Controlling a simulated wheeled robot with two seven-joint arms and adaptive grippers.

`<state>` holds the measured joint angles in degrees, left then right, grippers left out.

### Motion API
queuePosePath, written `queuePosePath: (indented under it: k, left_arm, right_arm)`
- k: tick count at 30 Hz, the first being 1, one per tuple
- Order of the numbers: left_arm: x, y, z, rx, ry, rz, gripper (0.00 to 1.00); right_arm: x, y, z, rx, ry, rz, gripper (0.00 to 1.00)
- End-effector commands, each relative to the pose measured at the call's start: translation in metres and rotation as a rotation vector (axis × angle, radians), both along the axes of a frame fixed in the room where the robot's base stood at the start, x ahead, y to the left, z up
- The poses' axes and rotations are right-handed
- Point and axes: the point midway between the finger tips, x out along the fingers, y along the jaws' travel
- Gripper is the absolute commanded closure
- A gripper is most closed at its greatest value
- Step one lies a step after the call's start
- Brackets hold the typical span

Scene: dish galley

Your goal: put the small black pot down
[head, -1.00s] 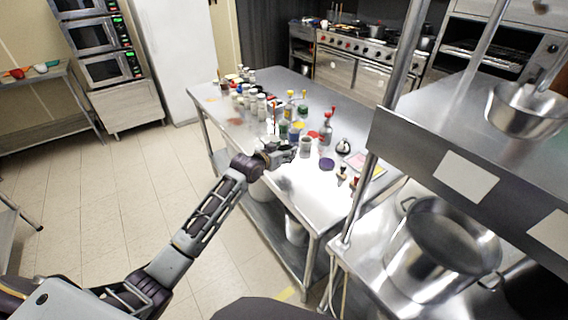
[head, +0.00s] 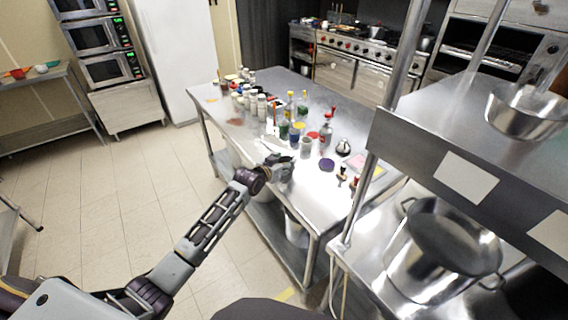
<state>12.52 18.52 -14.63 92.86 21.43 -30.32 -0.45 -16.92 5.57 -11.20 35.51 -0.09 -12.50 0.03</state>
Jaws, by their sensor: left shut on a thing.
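My left gripper (head: 284,167) is over the near left edge of the steel table (head: 315,205), in the middle of the head view. It is shut on a small dark thing, which fits the small black pot (head: 275,158). The gripper's fingers hide most of it, and its shape is hard to make out at this size. I cannot tell whether it touches the table top. My right gripper is not in view.
Bottles and jars crowd the table's middle and back, with a red-capped bottle (head: 326,131) and a purple-lidded jar (head: 326,165) right of my gripper. The near table top is mostly bare. A shelf unit (head: 420,150) with a large steel pot (head: 440,250) stands at right.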

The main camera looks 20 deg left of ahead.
Motion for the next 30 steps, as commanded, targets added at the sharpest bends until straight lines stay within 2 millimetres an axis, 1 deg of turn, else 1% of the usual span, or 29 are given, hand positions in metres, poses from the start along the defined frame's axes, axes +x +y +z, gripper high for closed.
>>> queuePosePath:
  k: [13, 14, 18, 19, 30]
  left_arm:
    - [0.0002, -0.0002, -0.0032, -0.001, -0.002, 0.000, 0.74]
    - [0.0001, -0.0002, -0.0039, -0.001, -0.001, 0.000, 0.43]
    - [0.0001, -0.0002, -0.0035, -0.001, -0.001, 0.000, 0.25]
    - [0.0001, -0.0002, -0.0035, -0.001, -0.001, 0.000, 0.23]
    - [0.0002, -0.0001, -0.0024, -0.001, -0.001, 0.000, 0.23]
  right_arm:
    - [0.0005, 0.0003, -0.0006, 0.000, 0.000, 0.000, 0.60]
    - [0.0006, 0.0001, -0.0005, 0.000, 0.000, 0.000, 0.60]
    - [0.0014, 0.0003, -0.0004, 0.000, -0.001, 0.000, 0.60]
    - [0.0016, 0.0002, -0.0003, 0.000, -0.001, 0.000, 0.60]
    - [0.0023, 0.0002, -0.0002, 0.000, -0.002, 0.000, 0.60]
